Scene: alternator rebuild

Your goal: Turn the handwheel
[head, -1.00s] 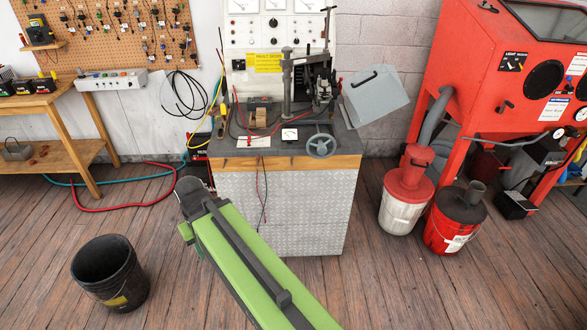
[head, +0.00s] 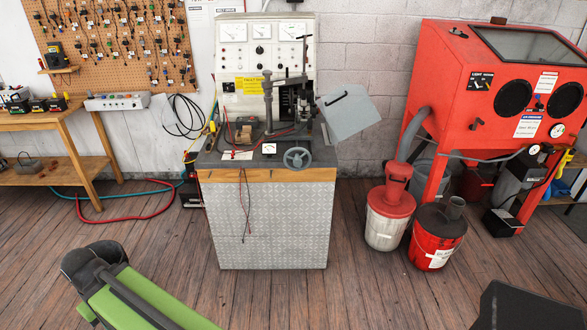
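The handwheel (head: 297,158) is a small grey spoked wheel at the front right edge of the test bench top (head: 215,160). It faces outward and nothing touches it. Its full rim shows. A green and dark grey link of my arm reaches in at the lower left, well short of the bench and apart from the wheel. No gripper fingers show in this view.
The bench has a metal-clad front (head: 265,225), a gauge panel behind and a tilted grey guard (head: 348,112) at its right. A red-lidded bucket (head: 390,225), a red bucket (head: 436,240) and a red blast cabinet (head: 500,80) stand right. Floor before the bench is clear.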

